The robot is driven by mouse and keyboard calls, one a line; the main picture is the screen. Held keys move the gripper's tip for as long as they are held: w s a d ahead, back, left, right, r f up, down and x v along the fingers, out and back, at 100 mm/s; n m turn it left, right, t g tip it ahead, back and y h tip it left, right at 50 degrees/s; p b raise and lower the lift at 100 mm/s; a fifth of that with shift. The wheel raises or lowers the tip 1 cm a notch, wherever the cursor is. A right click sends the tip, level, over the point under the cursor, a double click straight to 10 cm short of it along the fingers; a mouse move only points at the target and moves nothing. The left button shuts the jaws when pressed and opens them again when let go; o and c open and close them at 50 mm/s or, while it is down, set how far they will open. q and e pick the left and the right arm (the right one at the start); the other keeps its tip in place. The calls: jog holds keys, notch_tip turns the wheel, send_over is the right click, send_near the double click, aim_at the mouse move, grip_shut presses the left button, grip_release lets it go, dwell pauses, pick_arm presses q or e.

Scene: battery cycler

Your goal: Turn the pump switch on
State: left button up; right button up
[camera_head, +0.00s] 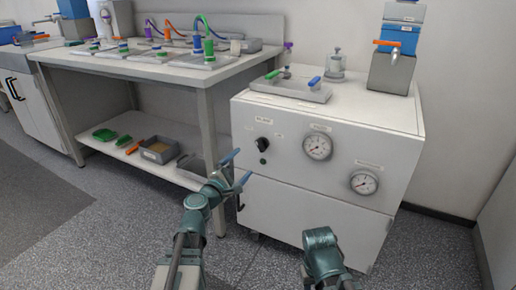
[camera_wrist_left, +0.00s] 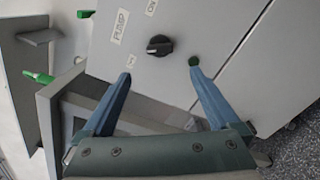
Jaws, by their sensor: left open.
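The pump switch (camera_head: 264,145) is a black rotary knob on the front panel of the white cabinet (camera_head: 290,215). In the left wrist view the knob (camera_wrist_left: 159,45) sits just beyond and between my fingertips, near the PUMP label (camera_wrist_left: 120,27). My left gripper (camera_head: 241,166) is open and empty, in front of the cabinet, left of and slightly below the knob. The left wrist view shows the blue fingers of my left gripper (camera_wrist_left: 160,69) spread apart, not around the knob. My right arm shows at the bottom of the head view, but its fingers do not show.
A dark green round part (camera_head: 263,161) is below the knob. Two gauges (camera_head: 318,146) are to its right. A grey tray (camera_head: 291,90) lies on the cabinet. A workbench (camera_head: 190,68) with a lower shelf stands left. Grey floor (camera_head: 130,235) is open in front.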

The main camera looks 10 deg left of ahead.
aim_at(258, 147)
pick_arm(q)
jog(key=x, duration=1.2)
jog(key=shift+w, duration=0.15)
jog(key=c, duration=1.4)
